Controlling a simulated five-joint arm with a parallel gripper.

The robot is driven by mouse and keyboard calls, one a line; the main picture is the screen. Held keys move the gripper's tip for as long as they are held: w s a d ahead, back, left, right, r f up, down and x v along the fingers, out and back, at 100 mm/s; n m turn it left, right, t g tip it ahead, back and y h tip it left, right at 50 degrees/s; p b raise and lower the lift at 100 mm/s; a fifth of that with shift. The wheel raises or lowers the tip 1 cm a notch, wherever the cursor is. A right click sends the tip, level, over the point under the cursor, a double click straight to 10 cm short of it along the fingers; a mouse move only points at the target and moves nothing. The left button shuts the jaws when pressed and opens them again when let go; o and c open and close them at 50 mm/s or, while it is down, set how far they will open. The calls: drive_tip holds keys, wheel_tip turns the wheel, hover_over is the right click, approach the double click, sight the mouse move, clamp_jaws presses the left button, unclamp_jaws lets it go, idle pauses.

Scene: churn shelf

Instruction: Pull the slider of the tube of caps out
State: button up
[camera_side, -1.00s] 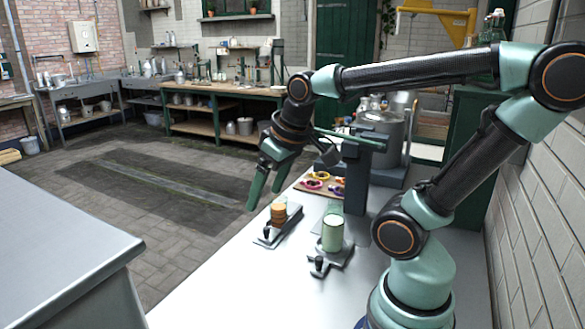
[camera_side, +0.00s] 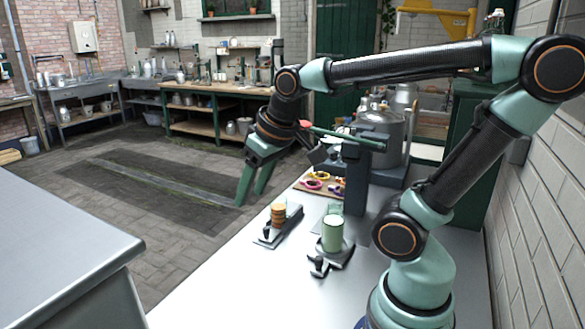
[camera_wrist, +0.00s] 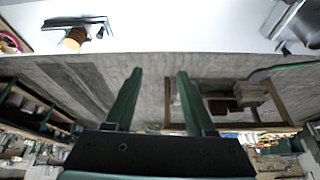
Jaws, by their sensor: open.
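Two small dispensers stand on the white worktop in the side view. One holds a clear tube with a stack of orange-brown discs (camera_side: 278,214) on a dark slider base with a black knob (camera_side: 266,231). The other holds a pale green stack (camera_side: 332,235), also with a black knob (camera_side: 318,263) at its front. I cannot tell for certain which is the tube of caps. My gripper (camera_side: 250,198) is open and empty, left of and above the brown stack. In the wrist view my gripper (camera_wrist: 160,72) is over the floor, and the brown stack (camera_wrist: 75,38) lies at upper left.
A dark post with a green lever (camera_side: 345,137) stands behind the dispensers. A board with coloured rings (camera_side: 313,184) lies beside the post. A metal can (camera_side: 381,135) is at the back. A grey bench (camera_side: 60,245) stands at left. The white worktop (camera_side: 235,290) is clear in front.

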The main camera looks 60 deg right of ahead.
drive_tip(key=w+d+f+m+g, duration=0.3)
drive_tip(key=w+d+m, duration=0.1)
drive_tip(key=w+d, duration=0.4)
drive_tip(key=m+g, duration=0.2)
drive_tip(key=m, duration=0.2)
approach(266, 228)
drive_tip(key=f, duration=0.9)
drive_tip(key=shift+d, duration=0.2)
drive_tip(key=shift+r, duration=0.1)
drive_tip(key=shift+c, duration=0.3)
clamp_jaws()
drive_tip(key=shift+a, duration=0.1)
